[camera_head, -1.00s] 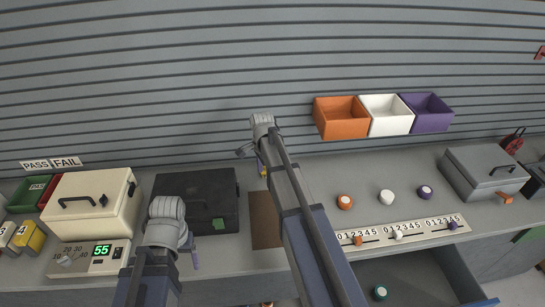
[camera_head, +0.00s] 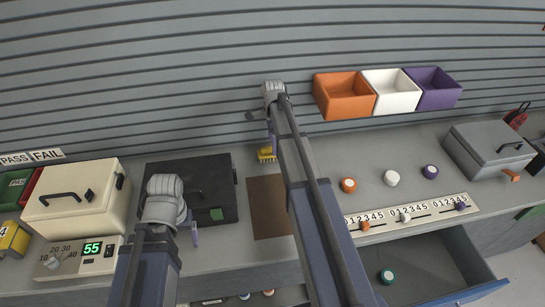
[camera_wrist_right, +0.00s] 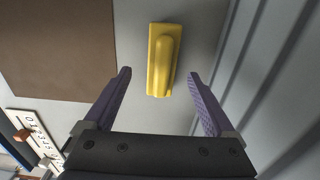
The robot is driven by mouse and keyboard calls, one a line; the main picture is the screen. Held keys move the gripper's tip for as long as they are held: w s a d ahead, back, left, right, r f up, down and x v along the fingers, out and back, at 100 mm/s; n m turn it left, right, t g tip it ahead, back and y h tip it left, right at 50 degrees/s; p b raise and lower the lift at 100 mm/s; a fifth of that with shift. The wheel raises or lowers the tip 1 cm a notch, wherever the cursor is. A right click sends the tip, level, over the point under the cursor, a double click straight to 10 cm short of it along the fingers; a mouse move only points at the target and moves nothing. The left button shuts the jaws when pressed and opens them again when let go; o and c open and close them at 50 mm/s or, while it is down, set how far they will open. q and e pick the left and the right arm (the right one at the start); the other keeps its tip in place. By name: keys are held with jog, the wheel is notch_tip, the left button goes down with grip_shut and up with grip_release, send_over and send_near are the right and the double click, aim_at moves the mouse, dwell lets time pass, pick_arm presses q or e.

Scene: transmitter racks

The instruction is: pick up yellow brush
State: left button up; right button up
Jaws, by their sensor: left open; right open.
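The yellow brush (camera_head: 266,154) lies on the grey bench, just behind the brown mat, partly hidden by my right arm in the head view. In the right wrist view the yellow brush (camera_wrist_right: 163,60) shows whole, with a raised handle along its top. My right gripper (camera_wrist_right: 160,75) is open and empty, its two purple fingers spread on either side of the brush's line, with no contact visible. In the head view my right gripper (camera_head: 270,142) is mostly hidden by its own wrist. My left gripper (camera_head: 194,236) is open in front of the black case.
The black case (camera_head: 192,170) stands left of the brown mat (camera_head: 265,205). A cream box (camera_head: 75,195) is further left. Orange (camera_head: 345,105), white (camera_head: 393,101) and purple (camera_head: 435,98) bins are at the back right. The slatted wall rises close behind the brush.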

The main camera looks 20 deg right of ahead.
aim_at(266, 153)
pick_arm(q)
jog(key=shift+f+b, duration=2.6)
jog(key=shift+f, duration=0.05)
pick_arm(e)
jog(key=shift+w+a+f, duration=0.1)
jog(key=shift+f, duration=1.2)
jog(key=shift+w+f, duration=0.1)
jog(key=shift+f, duration=1.2)
pick_arm(q)
jog(key=shift+r, duration=0.1)
pick_arm(e)
jog(key=shift+r, duration=0.1)
grip_shut()
